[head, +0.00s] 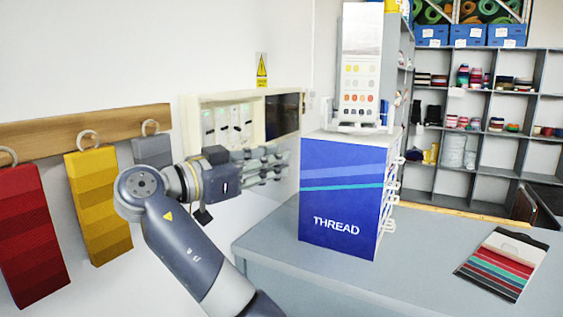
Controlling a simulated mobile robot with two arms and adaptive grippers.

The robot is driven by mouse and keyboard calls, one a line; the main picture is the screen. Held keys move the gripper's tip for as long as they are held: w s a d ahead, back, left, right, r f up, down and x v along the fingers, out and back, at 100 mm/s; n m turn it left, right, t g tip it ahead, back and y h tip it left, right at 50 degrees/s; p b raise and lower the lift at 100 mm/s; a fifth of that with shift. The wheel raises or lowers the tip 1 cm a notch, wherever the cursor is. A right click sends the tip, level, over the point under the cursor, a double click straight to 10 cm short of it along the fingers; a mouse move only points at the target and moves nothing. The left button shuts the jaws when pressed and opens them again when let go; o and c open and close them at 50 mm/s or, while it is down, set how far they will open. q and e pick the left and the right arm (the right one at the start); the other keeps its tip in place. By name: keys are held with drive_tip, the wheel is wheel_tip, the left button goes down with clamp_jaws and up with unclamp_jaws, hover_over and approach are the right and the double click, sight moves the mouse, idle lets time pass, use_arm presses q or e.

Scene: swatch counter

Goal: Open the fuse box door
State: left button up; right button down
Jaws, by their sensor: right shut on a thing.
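The fuse box (190,118) is a cream case on the white wall, left of centre. Its left part shows a row of pale switches with small green marks. A dark, glossy panel, which looks like the fuse box door (284,112), covers its right part. My right gripper (284,164) is at the lower right of the box, just below the dark panel, with its fingers shut on the door. The exact place of contact is hard to make out. My right wrist hides part of the box's lower edge. My left gripper is not in view.
A blue THREAD display box (340,213) stands on the grey counter (420,268), close to the right of my gripper. Red (32,235) and yellow (97,200) swatches hang from a wooden rail at left. A colour card (503,264) lies on the counter at right.

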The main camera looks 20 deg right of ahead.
drive_tip(key=shift+s+a, duration=0.1)
drive_tip(key=shift+a, duration=0.2)
drive_tip(key=c, duration=1.4)
unclamp_jaws()
drive_tip(key=shift+o, duration=0.2)
drive_tip(key=shift+r, duration=0.1)
approach(288, 106)
drive_tip(key=x, duration=0.5)
